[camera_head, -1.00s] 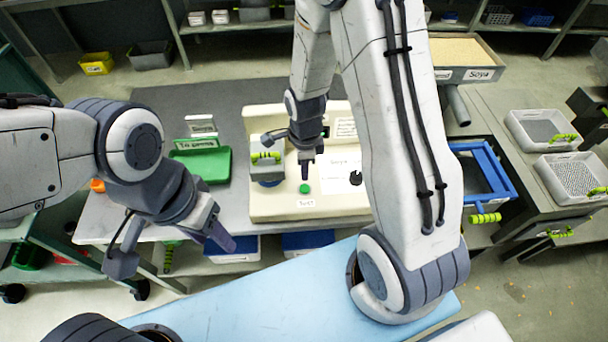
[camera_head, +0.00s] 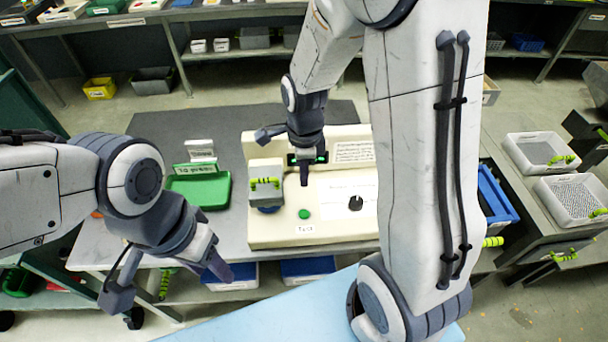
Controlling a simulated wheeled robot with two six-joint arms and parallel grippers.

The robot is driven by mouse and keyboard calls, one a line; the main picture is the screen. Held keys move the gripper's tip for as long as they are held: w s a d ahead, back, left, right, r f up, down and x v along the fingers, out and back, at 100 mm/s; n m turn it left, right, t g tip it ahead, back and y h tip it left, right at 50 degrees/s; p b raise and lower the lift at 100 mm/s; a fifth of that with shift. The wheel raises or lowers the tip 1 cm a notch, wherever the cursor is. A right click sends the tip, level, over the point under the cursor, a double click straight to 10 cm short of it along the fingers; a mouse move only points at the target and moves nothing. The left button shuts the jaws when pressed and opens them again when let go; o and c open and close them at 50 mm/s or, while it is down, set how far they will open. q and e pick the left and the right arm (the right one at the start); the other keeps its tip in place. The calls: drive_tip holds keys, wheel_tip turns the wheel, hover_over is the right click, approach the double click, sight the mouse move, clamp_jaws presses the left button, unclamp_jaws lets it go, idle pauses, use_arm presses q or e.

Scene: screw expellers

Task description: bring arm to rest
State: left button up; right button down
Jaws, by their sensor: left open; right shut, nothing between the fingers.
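My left gripper (camera_head: 170,278) is at the lower left, above the front edge of the grey table, with its fingers spread and nothing between them. My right arm comes down large on the right side of the head view and bends back at the top. My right gripper (camera_head: 304,180) points down above the cream control panel (camera_head: 270,232), over the green button (camera_head: 304,214), with its fingers together and nothing held. It looks raised above the button; the exact gap cannot be told.
A green tray (camera_head: 199,191) stands left of the panel. The panel has a black knob (camera_head: 355,203) and a grey block with a green handle (camera_head: 265,183). White trays (camera_head: 574,190) and a blue frame (camera_head: 497,205) are at the right. My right arm hides part of the table.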

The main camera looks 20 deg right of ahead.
idle(0.3)
drive_tip(key=s+a+r+n, duration=0.4)
drive_tip(key=s+n, duration=0.5)
drive_tip(key=n, duration=0.5)
drive_tip(key=s+a+r+n+y, duration=0.1)
drive_tip(key=s+a+r+n, duration=0.4)
drive_tip(key=n, duration=0.9)
drive_tip(key=s+a, duration=0.3)
drive_tip(key=s, duration=0.1)
drive_tip(key=shift+s+a+r+n, duration=0.25)
drive_tip(key=shift+s+a+n, duration=0.05)
drive_tip(key=shift+a, duration=0.05)
drive_tip(key=shift+s, duration=0.1)
